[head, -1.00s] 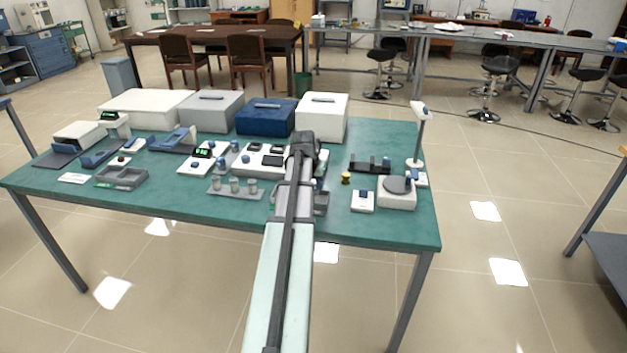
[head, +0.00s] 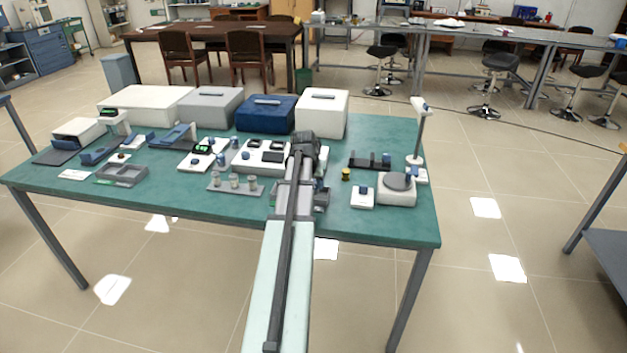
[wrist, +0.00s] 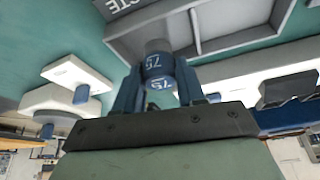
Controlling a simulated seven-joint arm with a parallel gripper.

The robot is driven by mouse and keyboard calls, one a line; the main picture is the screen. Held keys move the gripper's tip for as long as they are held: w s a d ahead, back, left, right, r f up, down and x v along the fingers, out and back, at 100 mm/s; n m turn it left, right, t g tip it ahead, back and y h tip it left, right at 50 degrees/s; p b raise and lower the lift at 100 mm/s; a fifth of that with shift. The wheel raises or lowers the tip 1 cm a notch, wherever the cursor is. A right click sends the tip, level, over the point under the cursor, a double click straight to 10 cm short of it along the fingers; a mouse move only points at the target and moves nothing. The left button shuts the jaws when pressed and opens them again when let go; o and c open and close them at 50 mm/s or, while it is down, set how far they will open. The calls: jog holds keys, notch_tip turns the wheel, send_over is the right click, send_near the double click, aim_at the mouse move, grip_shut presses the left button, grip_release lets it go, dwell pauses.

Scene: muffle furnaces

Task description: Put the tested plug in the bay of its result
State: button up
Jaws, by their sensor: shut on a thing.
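In the wrist view my gripper (wrist: 160,92) is shut on a small cylindrical plug (wrist: 158,63) with a grey end and blue bands bearing pale marks, upside down in the picture. Beyond the plug is a grey tray (wrist: 203,32) with dividers, a bay on either side of one wall. The plug's far end overlaps the tray's near bay in the picture; I cannot tell whether it touches. Printed letters show on the tray's edge, only partly in view. In the head view this tray (head: 321,199) is mostly hidden behind my arm, and gripper and plug are hidden there.
A rack with several cups (head: 234,186) stands left of my arm. A white box device (head: 262,157) is behind it. To the right are a small yellow piece (head: 346,174), a white block (head: 362,198) and a round-topped device (head: 397,187). Another grey tray (head: 121,174) lies far left.

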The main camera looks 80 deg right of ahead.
jog(key=shift+f, duration=1.05)
jog(key=o, duration=1.1)
jog(key=shift+o, duration=0.7)
jog(key=o, duration=0.3)
jog(key=shift+r, duration=4)
